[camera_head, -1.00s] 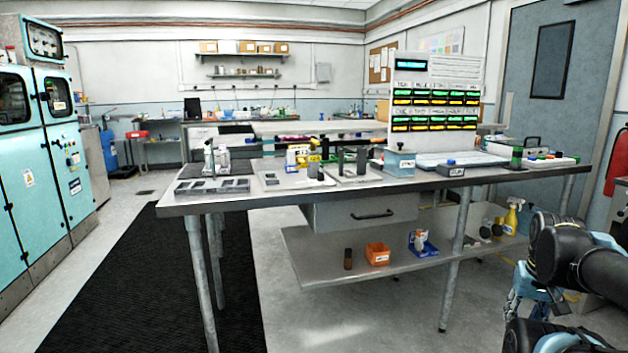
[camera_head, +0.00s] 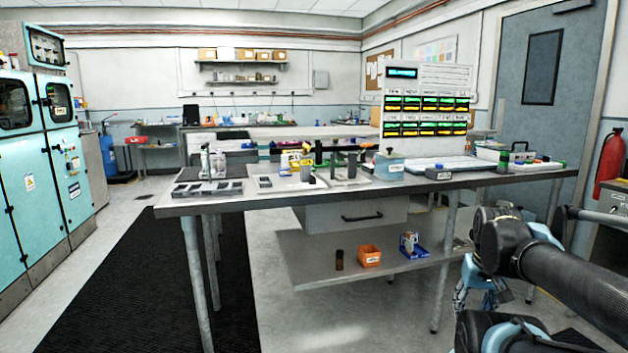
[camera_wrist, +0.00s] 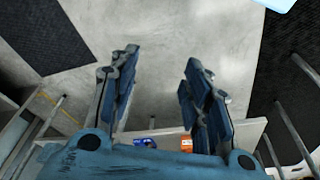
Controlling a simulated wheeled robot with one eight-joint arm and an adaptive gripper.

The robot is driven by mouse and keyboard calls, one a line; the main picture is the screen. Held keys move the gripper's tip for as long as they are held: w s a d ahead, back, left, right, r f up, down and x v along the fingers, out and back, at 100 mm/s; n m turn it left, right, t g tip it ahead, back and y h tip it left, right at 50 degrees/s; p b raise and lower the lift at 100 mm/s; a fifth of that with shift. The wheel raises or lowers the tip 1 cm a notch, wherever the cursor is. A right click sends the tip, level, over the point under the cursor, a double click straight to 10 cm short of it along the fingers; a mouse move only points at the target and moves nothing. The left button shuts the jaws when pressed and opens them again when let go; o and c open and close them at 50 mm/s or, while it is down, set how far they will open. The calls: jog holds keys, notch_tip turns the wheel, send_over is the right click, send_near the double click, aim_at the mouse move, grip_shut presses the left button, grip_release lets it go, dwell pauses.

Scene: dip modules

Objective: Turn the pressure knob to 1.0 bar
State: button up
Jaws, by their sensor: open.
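I cannot make out a pressure knob for certain in either view. The teal cabinet (camera_head: 40,190) at the left of the head view has small controls and labels on its front, with a panel box (camera_head: 46,46) bearing round dials on top. They are too small to read. My gripper (camera_head: 482,300) hangs low at the right of the head view, beside the workbench and far from the cabinet.
A workbench (camera_head: 330,203) with small apparatus and a display board (camera_head: 427,110) stands in the middle. Its lower shelf (camera_head: 330,275) holds an orange bin (camera_head: 369,255). A black mat (camera_head: 150,270) lies on the floor between cabinet and bench. A fire extinguisher (camera_head: 609,160) hangs at right.

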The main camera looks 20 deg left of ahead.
jog(key=w+a+r+n+t, duration=0.1)
jog(key=w+a+r+t, duration=0.1)
jog(key=w+a+r, duration=0.3)
jog(key=w+a+r+n+t, duration=0.1)
jog(key=w+r, duration=0.2)
jog(key=w, duration=0.5)
notch_tip(320, 180, up, 17)
jog(key=n+t+y, duration=0.5)
jog(key=y, duration=0.3)
send_over(312, 180)
jog(key=s+d, duration=1)
jog(key=s, duration=0.2)
jog(key=x, duration=1.6)
jog(key=shift+w+a, duration=0.2)
jog(key=shift+w, duration=0.15)
grip_shut()
